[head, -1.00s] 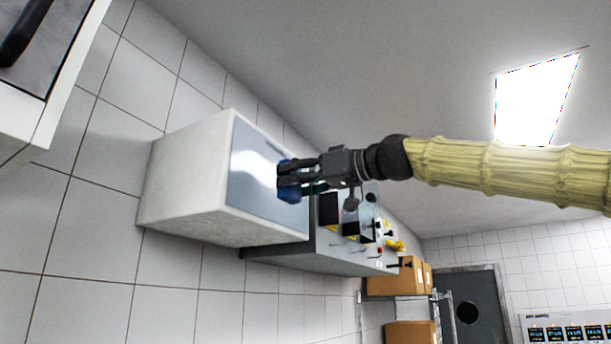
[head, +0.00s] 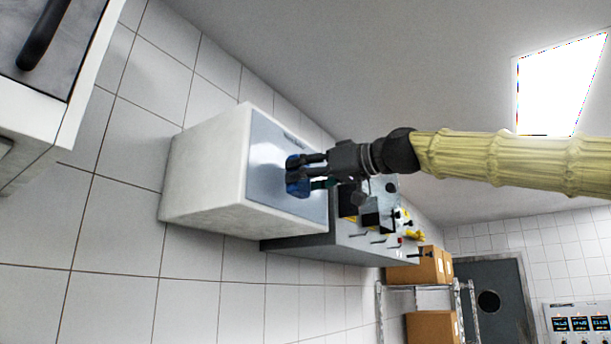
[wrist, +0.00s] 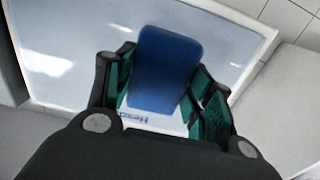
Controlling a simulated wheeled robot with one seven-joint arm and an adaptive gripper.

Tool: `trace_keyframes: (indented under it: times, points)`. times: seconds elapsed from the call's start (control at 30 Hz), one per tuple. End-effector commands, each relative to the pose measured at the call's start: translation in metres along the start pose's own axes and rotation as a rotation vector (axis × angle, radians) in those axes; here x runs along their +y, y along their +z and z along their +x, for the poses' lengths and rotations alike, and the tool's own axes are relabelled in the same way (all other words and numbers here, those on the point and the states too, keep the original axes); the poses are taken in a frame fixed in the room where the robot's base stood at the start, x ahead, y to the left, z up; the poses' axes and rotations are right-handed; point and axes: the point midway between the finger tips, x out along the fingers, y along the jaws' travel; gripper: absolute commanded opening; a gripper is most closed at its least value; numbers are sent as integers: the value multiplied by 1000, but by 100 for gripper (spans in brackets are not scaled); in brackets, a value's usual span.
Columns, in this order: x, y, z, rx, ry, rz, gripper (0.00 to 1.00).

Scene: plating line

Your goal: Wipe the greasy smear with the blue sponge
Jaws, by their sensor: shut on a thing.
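The blue sponge (head: 297,185) is held between the fingers of my gripper (head: 310,172), which is shut on it. In the wrist view the sponge (wrist: 168,70) sits between the green-padded fingers (wrist: 160,92). It is over a pale grey-blue panel (head: 265,185) on a white block. The panel fills much of the wrist view (wrist: 75,50). I cannot tell whether the sponge touches it. Bright patches on the panel look like reflections. I cannot make out a greasy smear for certain; the sponge and fingers hide part of the surface.
The head view is tilted. A grey bench (head: 310,248) with dark and yellow items adjoins the white block (head: 205,175). Cardboard boxes (head: 432,327) sit on a rack beyond. A white cabinet (head: 40,120) with a dark handle is at upper left. Dark lettering (wrist: 133,117) marks the panel.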

Motion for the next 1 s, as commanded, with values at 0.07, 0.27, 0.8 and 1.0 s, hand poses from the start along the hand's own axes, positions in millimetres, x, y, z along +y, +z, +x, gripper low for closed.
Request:
trace_keyframes:
  times: [0.07, 0.27, 0.8, 1.0]
  points:
    - [0, 0, 1, 0, 0, 0, 34]
    - [0, 0, 4, 0, 0, 0, 34]
    - [0, 0, 12, 0, 0, 0, 34]
    - [0, 0, 15, 0, 0, 0, 34]
